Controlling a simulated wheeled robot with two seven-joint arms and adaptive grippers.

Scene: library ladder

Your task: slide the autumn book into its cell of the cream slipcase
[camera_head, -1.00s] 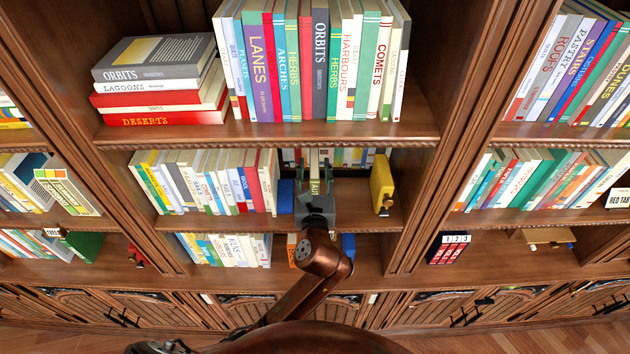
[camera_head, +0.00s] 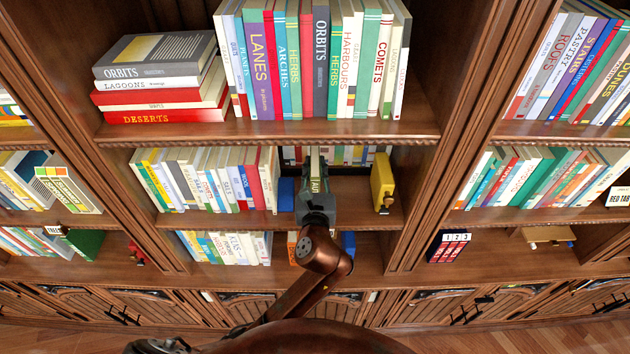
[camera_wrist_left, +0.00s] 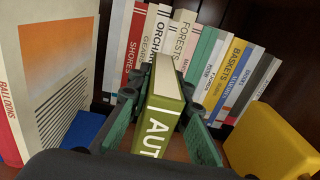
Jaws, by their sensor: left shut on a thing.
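The autumn book (camera_head: 315,185), olive green with "AUT" readable on its spine, is in my left gripper (camera_head: 315,192) at the middle shelf's gap. In the left wrist view, the book (camera_wrist_left: 158,125) stands spine toward me, with pale page edges on top. My left gripper's green-padded fingers (camera_wrist_left: 160,128) are shut on its two sides. The book's lower part is hidden by the gripper body. I cannot make out the cream slipcase or its cells for certain in either view. My right gripper is not in view.
A blue block (camera_head: 286,194) stands left of the gap, beside a row of books. A yellow block (camera_head: 382,183) with a knob stands right. Several books (camera_wrist_left: 205,65) stand behind the held book. The shelf above (camera_head: 270,130) overhangs the gap.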

